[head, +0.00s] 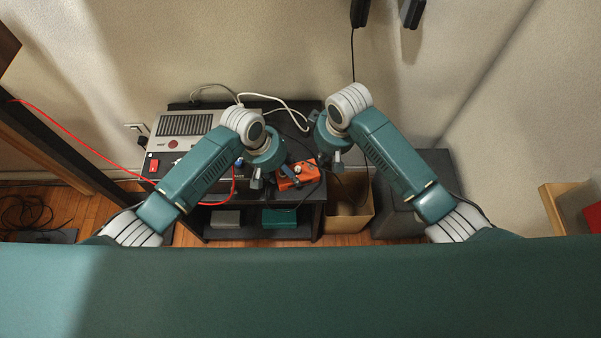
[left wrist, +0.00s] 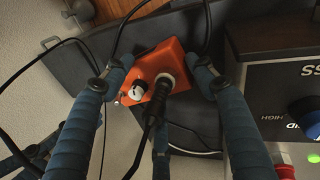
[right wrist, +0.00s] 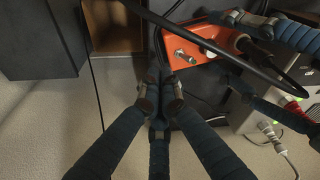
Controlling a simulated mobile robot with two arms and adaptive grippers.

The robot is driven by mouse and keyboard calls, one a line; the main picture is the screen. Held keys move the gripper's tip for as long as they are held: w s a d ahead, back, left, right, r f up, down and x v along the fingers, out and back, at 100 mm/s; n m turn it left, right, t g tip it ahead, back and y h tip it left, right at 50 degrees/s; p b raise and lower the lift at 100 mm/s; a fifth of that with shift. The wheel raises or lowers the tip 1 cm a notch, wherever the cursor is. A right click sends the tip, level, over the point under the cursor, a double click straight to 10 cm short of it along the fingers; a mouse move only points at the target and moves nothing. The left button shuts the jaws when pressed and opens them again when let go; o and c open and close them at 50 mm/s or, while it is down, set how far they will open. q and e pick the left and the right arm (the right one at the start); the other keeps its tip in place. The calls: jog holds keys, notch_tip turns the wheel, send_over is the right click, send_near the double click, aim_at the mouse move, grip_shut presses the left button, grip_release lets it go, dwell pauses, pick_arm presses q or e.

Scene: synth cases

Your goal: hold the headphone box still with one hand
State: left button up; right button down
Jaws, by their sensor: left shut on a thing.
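The orange headphone box (head: 298,178) lies near the front right of the dark table. It also shows in the left wrist view (left wrist: 160,62), with a silver knob and a black plug in its face. My left gripper (head: 282,176) is shut on the box, with fingers against opposite sides. My right gripper (head: 331,162) is to the right of the box, apart from it. In the right wrist view its fingertips (right wrist: 160,96) are almost together; no held object is clearly visible between them.
A grey device (head: 184,125) and a black-fronted unit with a red switch stand left on the table (head: 312,218). Black and white cables run around the box. A cardboard box (head: 350,222) and a dark cabinet (head: 398,222) stand right of the table.

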jog(key=shift+r, duration=2.4)
pick_arm(q)
jog(key=o, duration=1.4)
jog(key=shift+f, duration=0.1)
pick_arm(e)
jog(key=shift+d, duration=0.1)
pick_arm(q)
jog(key=shift+a, duration=0.1)
jog(key=v, duration=1.2)
jog(key=shift+d, duration=0.2)
